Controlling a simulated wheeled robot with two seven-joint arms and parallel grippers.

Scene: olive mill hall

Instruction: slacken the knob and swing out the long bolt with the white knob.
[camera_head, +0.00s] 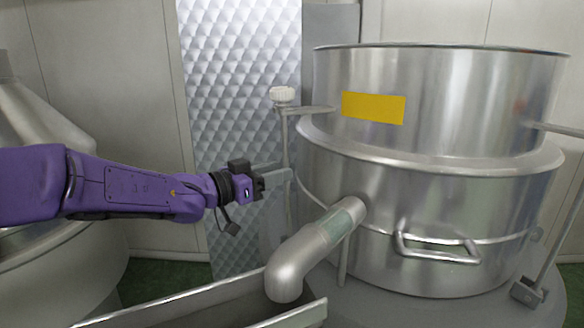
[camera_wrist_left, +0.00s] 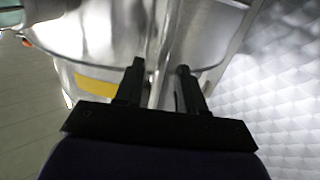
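The long bolt (camera_head: 285,135) stands upright at the left side of the steel vessel (camera_head: 440,185). Its white ribbed knob (camera_head: 281,95) sits on top, just above a flat lug (camera_head: 318,109) that sticks out from the vessel's upper part. My left gripper (camera_head: 284,172) is at the bolt's shaft, well below the knob. In the left wrist view, my left gripper's two dark fingers (camera_wrist_left: 159,75) stand apart, with the thin shaft (camera_wrist_left: 156,88) between them and gaps beside it. I cannot tell whether either finger touches it. The knob is not clearly visible there. My right gripper is out of view.
An outlet pipe (camera_head: 312,248) bends down from the vessel over a metal trough (camera_head: 215,305). A handle (camera_head: 437,247) and a yellow label (camera_head: 373,107) are on the vessel's front. A slanted rod with a grey block (camera_head: 527,291) stands at right. A quilted metal panel (camera_head: 240,80) is behind.

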